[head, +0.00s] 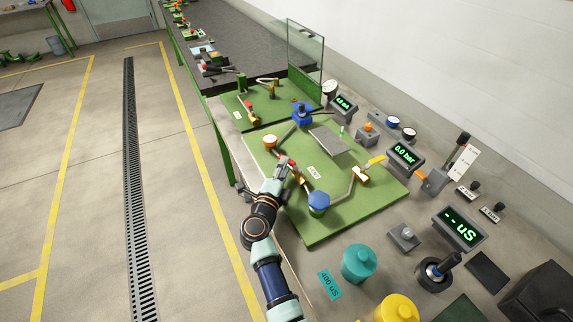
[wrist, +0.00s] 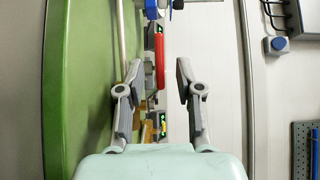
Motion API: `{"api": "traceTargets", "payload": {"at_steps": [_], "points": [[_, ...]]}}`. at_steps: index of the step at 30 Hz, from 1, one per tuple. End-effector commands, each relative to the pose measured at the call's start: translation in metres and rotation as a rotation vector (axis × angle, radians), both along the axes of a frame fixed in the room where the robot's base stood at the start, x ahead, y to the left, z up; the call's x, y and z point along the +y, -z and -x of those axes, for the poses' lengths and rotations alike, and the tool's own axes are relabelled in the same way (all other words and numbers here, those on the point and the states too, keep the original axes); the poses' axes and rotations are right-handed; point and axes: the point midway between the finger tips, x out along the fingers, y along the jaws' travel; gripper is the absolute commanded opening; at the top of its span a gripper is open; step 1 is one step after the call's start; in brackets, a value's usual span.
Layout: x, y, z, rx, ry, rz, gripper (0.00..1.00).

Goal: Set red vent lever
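The red vent lever (wrist: 159,62) shows in the wrist view as an upright red handle ahead, between the lines of my two fingers. My gripper (wrist: 159,72) is open, with a clear gap on both sides of the handle and no visible contact. In the head view my gripper (head: 286,162) is over the left edge of the near green panel (head: 310,228). It largely hides the lever there. Whether the handle is within fingertip depth, I cannot tell.
The near panel carries a blue knob (head: 318,202), a yellow-handled valve (head: 375,161), an orange-topped fitting (head: 270,142) and a second blue knob (head: 302,112). Displays (head: 405,154) stand on the right. Teal (head: 359,263) and yellow (head: 397,308) containers stand in front. The floor at left is free.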

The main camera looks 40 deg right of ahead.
Motion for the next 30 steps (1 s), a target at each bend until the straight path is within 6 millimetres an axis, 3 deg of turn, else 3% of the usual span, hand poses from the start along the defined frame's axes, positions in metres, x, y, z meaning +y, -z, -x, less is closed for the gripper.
{"api": "traceTargets", "payload": {"at_steps": [6,15,22,30], "points": [[-0.027,0.003,-0.016,-0.001,0.0,0.001,0.35],[-0.031,0.0,-0.019,0.0,-0.001,0.001,0.35],[-0.031,0.0,-0.019,0.0,-0.001,0.001,0.0],[-0.031,0.0,-0.019,0.0,-0.001,0.001,0.0]]}}
